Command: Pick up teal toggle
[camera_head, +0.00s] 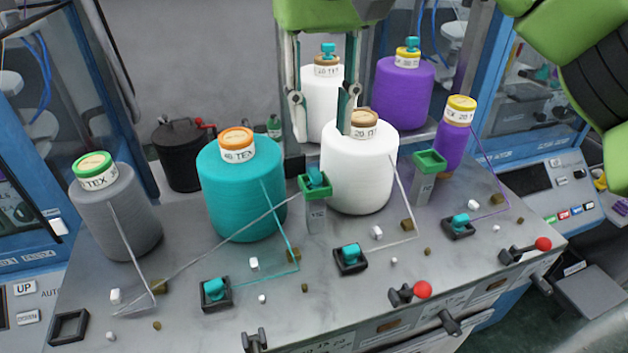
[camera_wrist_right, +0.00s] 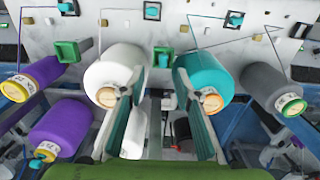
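Several teal toggles are in view. One teal toggle (camera_head: 315,177) sits in a green-rimmed holder on a grey post (camera_head: 316,215) between the teal and white cones; the right wrist view also shows it (camera_wrist_right: 163,60). Others sit in black sockets along the front: left (camera_head: 214,286), middle (camera_head: 350,254) and right (camera_head: 460,221). Two more stand atop the rear white cone (camera_head: 328,49) and rear purple cone (camera_head: 411,44). My right gripper (camera_head: 322,118) points down, open and empty, above and behind the holder. Its fingers also show in the wrist view (camera_wrist_right: 160,88). My left gripper is out of view.
A teal cone (camera_head: 236,195) and a white cone (camera_head: 358,175) flank the holder closely. A grey cone (camera_head: 118,215) stands left, a small purple cone (camera_head: 449,148) right. An empty green-rimmed holder (camera_head: 430,162) is nearby. Threads cross the panel; red-knobbed levers (camera_head: 422,290) line its front.

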